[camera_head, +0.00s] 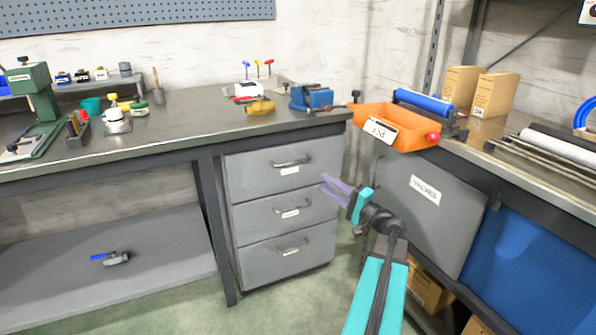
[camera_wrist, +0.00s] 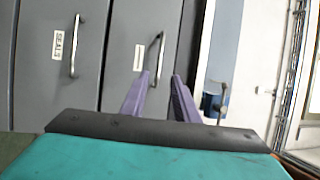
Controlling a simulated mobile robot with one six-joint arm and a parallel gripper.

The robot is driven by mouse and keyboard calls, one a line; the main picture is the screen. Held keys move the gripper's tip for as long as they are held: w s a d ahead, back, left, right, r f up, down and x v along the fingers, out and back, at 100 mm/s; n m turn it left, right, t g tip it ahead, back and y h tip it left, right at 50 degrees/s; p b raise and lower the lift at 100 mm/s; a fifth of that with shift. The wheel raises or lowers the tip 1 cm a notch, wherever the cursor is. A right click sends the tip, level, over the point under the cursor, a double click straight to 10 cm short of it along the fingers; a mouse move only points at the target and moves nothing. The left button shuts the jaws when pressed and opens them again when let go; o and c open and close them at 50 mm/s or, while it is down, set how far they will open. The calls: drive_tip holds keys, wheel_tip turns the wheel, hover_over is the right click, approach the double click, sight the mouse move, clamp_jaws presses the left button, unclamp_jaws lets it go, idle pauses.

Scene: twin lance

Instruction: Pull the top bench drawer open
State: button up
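The top bench drawer (camera_head: 255,172) is a grey front with a silver bar handle (camera_head: 292,161) and a white label. It looks shut, in line with the two drawers below. My gripper (camera_head: 323,183) has purple fingers and is in front of the right part of the drawers, to the right of and lower than the top handle in the head view. In the wrist view the picture is turned sideways; the top drawer (camera_wrist: 125,25) and its handle (camera_wrist: 157,52) are ahead of my gripper (camera_wrist: 162,75). The fingers are apart, with nothing between them.
The middle drawer (camera_head: 255,215) and bottom drawer (camera_head: 262,262) look shut. A blue vise (camera_head: 311,97) stands on the bench top above. To the right, an orange bin (camera_head: 400,130) and a grey "VALVES" panel (camera_head: 420,205) stand close to my arm. Green floor lies in front of the drawers.

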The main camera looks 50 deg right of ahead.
drive_tip(key=shift+w, duration=0.1)
drive_tip(key=b, duration=0.3)
approach(298, 166)
drive_tip(key=w+a+r, duration=0.1)
drive_tip(key=w, duration=0.1)
drive_tip(key=w+a+r, duration=0.3)
drive_tip(key=r, duration=0.1)
drive_tip(key=shift+w+a+r, duration=0.15)
drive_tip(key=shift+w+a, duration=0.15)
drive_tip(key=shift+w, duration=0.1)
drive_tip(key=shift+c, duration=0.5)
clamp_jaws()
